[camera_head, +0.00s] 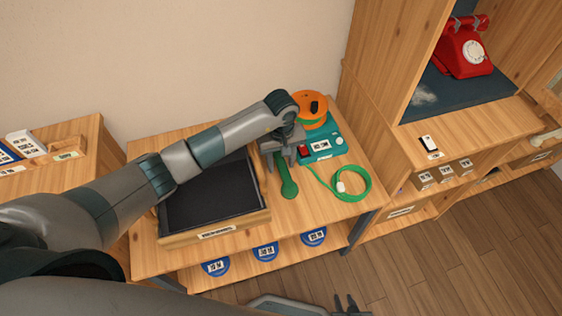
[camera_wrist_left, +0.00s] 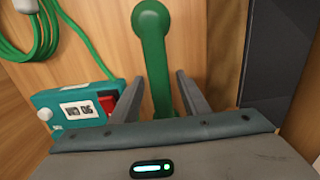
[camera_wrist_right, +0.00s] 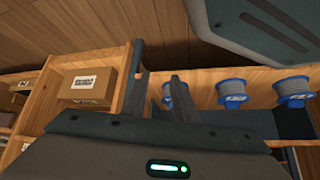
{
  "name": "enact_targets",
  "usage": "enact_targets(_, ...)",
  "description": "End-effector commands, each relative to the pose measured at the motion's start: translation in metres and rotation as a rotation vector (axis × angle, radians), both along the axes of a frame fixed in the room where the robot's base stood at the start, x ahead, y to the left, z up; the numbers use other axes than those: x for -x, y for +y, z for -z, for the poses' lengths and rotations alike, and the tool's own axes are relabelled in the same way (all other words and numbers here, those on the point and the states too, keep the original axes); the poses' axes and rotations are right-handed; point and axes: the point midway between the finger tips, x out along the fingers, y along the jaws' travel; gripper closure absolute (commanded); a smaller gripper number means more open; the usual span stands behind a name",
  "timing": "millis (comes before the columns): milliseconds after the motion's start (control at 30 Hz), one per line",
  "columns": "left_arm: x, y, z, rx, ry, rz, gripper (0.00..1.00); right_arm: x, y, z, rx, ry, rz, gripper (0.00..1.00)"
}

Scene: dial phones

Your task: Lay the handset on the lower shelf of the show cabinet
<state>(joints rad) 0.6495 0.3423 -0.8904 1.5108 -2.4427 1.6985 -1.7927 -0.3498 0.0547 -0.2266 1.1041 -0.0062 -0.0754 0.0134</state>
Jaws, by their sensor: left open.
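The green handset (camera_head: 288,184) lies on the wooden bench, between a black tray and a teal box. My left gripper (camera_head: 282,152) is over its far end, with its fingers apart. In the left wrist view the handset (camera_wrist_left: 154,55) runs between the two open fingers (camera_wrist_left: 160,95); I cannot tell whether they touch it. The show cabinet (camera_head: 395,85) stands at the right, with a red dial phone (camera_head: 466,48) in its upper bay. Its lower shelf is not clearly made out. My right gripper (camera_head: 350,305) is low at the bottom edge, its fingers (camera_wrist_right: 158,95) apart and empty.
The black tray (camera_head: 180,214) fills the bench's left part. The teal box (camera_head: 322,148), an orange reel (camera_head: 310,108) and a coiled green cord (camera_head: 350,184) lie right of the handset. Blue spools (camera_head: 265,251) stand on the bench's lower shelf. Small cartons (camera_head: 442,173) sit at the right.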

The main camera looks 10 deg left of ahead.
Motion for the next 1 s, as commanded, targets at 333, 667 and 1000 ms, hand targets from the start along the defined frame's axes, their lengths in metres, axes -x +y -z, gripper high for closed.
enact_targets(333, -0.002, 0.000, -0.016, 0.000, -0.004, 0.001, 0.58, 0.007, -0.002, 0.004, 0.002, -0.004, -0.009, 0.74)
enact_targets(667, -0.002, 0.000, -0.073, 0.000, -0.006, 0.002, 0.58, 0.001, -0.011, 0.012, 0.025, 0.062, 0.005, 0.74)
enact_targets(1000, 0.000, 0.000, -0.117, 0.000, -0.001, 0.001, 0.58, 0.010, -0.021, 0.021, 0.045, 0.131, 0.013, 0.74)
